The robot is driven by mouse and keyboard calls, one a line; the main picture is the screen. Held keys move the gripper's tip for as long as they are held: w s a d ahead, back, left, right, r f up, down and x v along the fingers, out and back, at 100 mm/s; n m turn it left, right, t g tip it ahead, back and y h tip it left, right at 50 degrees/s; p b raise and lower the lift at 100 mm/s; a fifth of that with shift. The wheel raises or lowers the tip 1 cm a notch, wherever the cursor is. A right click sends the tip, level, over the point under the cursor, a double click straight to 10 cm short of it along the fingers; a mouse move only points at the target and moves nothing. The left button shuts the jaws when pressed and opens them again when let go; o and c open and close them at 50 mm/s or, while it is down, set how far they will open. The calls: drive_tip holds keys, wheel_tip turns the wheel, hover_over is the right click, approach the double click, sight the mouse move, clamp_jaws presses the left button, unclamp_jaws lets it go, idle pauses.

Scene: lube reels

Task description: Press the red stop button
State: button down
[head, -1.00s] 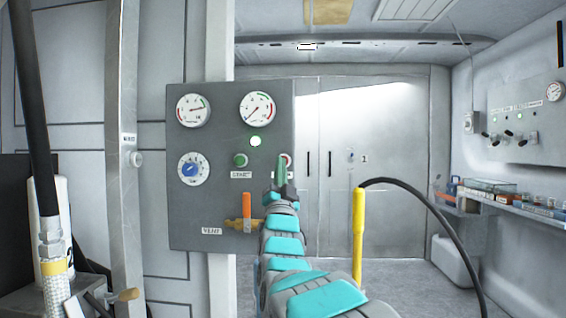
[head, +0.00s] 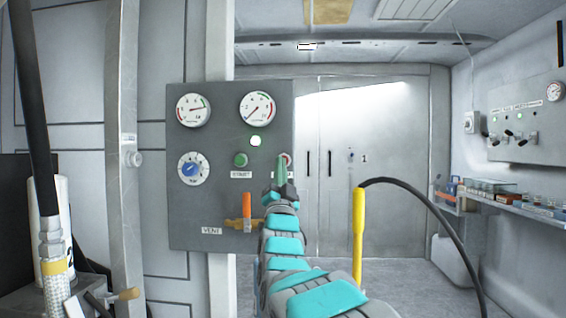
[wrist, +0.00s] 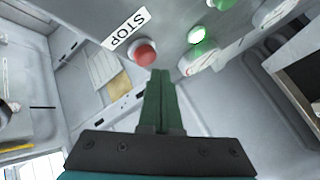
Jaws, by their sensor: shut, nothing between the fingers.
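The red stop button (wrist: 145,52) is a round red cap on the grey panel, beside a white STOP label (wrist: 125,30) in the wrist view. In the head view only a sliver of the stop button's place shows, behind my gripper (head: 281,160). The green fingers of my gripper (wrist: 160,74) are shut and empty. In the wrist view their tips lie just below and right of the red cap. I cannot tell whether they touch it.
A yellow hose nozzle (head: 358,235) with a black hose hangs right of my arm.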

idle(0.7)
drive_tip(key=shift+w, duration=0.45)
drive_tip(key=shift+w+b, duration=0.3)
drive_tip(key=shift+w, duration=0.15)
idle(0.7)
drive_tip(key=shift+s, duration=0.1)
drive_tip(key=shift+s+b, duration=0.65)
drive_tip(key=shift+s, duration=0.15)
drive_tip(key=shift+s, duration=0.1)
drive_tip(key=shift+s+b, duration=1.3)
drive_tip(key=shift+s, duration=1.1)
drive_tip(key=shift+a, duration=0.1)
